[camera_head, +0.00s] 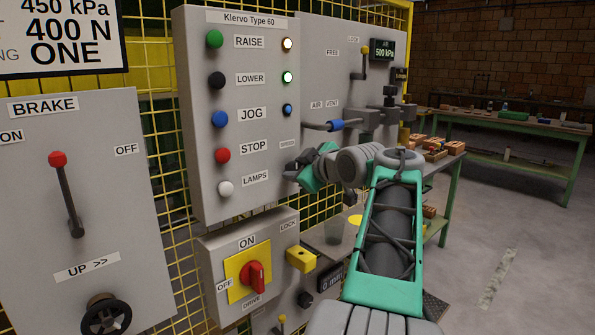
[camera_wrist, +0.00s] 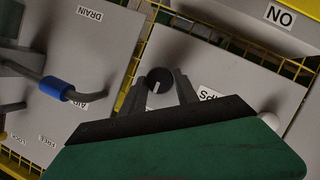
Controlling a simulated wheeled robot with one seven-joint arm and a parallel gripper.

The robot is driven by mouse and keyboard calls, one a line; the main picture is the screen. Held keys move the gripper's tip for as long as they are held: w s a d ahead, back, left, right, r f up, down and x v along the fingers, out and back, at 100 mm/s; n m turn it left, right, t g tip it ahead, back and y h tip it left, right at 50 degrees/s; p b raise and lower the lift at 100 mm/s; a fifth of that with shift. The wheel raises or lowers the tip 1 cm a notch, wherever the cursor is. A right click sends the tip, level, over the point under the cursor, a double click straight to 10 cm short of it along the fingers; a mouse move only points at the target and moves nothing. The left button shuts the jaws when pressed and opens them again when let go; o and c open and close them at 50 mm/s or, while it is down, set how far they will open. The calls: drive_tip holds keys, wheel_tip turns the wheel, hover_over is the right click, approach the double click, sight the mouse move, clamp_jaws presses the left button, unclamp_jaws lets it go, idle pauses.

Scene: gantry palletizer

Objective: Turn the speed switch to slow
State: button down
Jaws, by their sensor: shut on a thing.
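The speed switch is a small dark round knob (camera_wrist: 159,75) with a white pointer line, seen in the wrist view. The line points roughly down in that picture. In the head view the knob is hidden behind my gripper (camera_head: 291,170), just below a small label at the lower right of the Klervo Type 60 panel (camera_head: 265,110). My gripper (camera_wrist: 162,90) has its two fingers on either side of the knob and is shut on it. I cannot read any slow or fast marking around the knob.
The white LAMPS button (camera_head: 225,188) and red STOP button (camera_head: 223,155) are left of my gripper. A blue-gripped air vent lever (camera_head: 335,125) projects just above and right of it. The yellow drive lock (camera_head: 301,260) and red drive switch (camera_head: 256,277) sit below.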

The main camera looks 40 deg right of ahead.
drive_tip(key=c, duration=0.9)
unclamp_jaws()
drive_tip(key=shift+c, duration=0.2)
drive_tip(key=v, duration=0.7)
drive_tip(key=shift+s, duration=0.35)
drive_tip(key=shift+r, duration=0.15)
